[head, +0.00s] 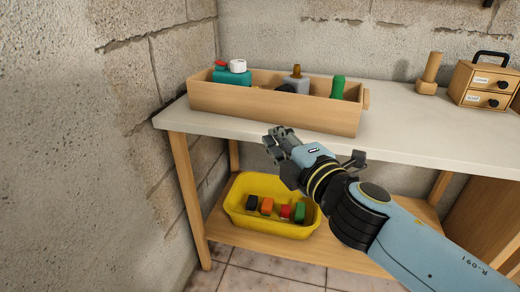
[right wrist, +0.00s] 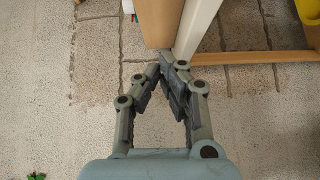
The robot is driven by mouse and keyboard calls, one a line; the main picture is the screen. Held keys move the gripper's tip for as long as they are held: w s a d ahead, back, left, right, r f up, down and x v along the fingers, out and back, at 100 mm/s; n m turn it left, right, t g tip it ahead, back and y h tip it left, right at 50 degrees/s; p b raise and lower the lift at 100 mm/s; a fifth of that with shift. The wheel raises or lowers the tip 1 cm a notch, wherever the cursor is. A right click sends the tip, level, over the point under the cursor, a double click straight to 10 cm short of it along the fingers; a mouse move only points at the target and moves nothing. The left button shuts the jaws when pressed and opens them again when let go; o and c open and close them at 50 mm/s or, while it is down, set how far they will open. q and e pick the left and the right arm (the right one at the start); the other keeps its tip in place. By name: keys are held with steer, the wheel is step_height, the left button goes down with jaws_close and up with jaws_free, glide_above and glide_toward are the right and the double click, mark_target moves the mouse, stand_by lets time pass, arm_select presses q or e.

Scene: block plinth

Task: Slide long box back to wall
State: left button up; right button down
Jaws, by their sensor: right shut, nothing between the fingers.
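The long box (head: 270,105) is an open wooden tray on the white tabletop (head: 430,125), near its left end, its long side towards me. Bottles and other small things stand in it. I cannot tell how wide the gap is between it and the back wall (head: 400,40). My right gripper (head: 272,140) is in front of the long side, low near the table's front edge, shut and empty. In the right wrist view its fingertips (right wrist: 167,66) meet near the wooden box end (right wrist: 160,22) and the pale table edge (right wrist: 196,25); contact is unclear. My left gripper is out of view.
A yellow bin (head: 240,215) with several coloured blocks stands on the lower shelf (head: 285,247). A wooden peg stand (head: 429,75) and small drawer box (head: 484,85) stand at the right. A side wall (head: 80,150) borders the left.

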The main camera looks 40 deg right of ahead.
mark_target(260, 131)
steer(key=w+d, duration=0.1)
steer(key=w, duration=0.2)
steer(key=w+d, duration=0.1)
steer(key=w, duration=0.3)
steer(key=w+d+f+p, duration=0.1)
steer(key=w, duration=0.3)
steer(key=shift+w+d, duration=0.1)
steer(key=shift+d, duration=0.2)
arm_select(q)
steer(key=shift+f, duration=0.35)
arm_select(e)
steer(key=shift+w+d, duration=0.25)
steer(key=shift+d, duration=0.1)
